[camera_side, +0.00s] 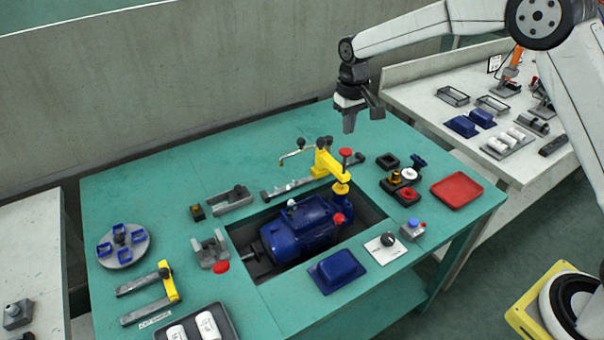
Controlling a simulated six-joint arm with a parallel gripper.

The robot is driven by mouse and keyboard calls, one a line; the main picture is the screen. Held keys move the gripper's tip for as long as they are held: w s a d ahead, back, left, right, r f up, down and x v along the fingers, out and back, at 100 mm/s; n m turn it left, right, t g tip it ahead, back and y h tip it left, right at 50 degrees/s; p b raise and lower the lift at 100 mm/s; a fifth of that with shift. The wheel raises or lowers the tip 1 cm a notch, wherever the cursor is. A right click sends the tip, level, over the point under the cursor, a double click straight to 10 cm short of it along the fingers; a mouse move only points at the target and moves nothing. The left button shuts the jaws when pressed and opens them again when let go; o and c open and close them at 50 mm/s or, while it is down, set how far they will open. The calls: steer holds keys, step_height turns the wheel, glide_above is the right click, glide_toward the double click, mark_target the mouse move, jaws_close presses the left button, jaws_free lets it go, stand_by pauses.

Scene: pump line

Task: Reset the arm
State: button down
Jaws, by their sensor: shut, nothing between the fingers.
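My gripper (349,126) hangs above the back right part of the green table (150,190), pointing down. Its fingers are shut with nothing between them. It is clear of everything below. Under it and a little to the left stands a yellow clamp (328,164) with a red knob (345,152) beside it. A blue motor (298,228) lies in the rectangular recess of the table.
A red tray (457,190) and a blue block (337,271) sit on the table. A grey round plate (123,245) with blue pieces is at left. A white side table (450,119) with several parts stands right. The table's back left is clear.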

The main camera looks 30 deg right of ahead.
steer(key=shift+s+d+r, duration=0.1)
steer(key=shift+s, duration=0.4)
steer(key=s+d+f+t, duration=0.1)
steer(key=s, duration=1.1)
steer(key=s+d+t, duration=0.1)
steer(key=s, duration=1.2)
steer(key=shift+s+d+f+t, duration=0.2)
steer(key=shift+d+f+t, duration=0.1)
steer(key=shift+d+f, duration=0.1)
